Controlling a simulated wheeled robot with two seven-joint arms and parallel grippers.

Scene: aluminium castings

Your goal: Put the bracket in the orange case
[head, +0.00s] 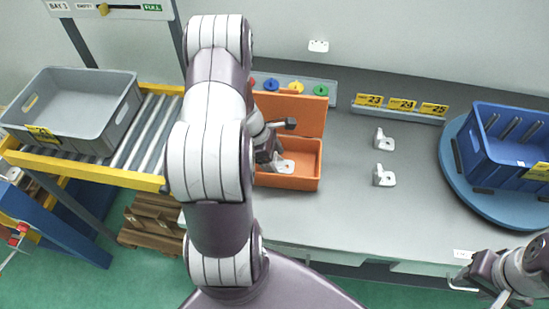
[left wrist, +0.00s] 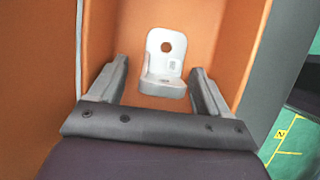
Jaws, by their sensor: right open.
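The orange case (head: 311,168) stands open on the bench, its lid raised at the back. A white bracket (head: 285,167) is inside it, and it also shows in the left wrist view (left wrist: 162,62) against the orange interior. My left gripper (head: 275,156) reaches into the case at the bracket. Its fingers (left wrist: 158,76) are apart, with a visible gap on each side of the bracket. My left arm hides the case's left part. My right gripper (head: 484,288) is open and empty at the lower right, away from the case.
Two more white brackets (head: 384,141) (head: 384,177) stand on the bench right of the case. A blue bin (head: 480,160) sits on a round blue turntable (head: 455,185) at right. A grey tote (head: 95,130) rests on the roller conveyor at left. The bench's front middle is clear.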

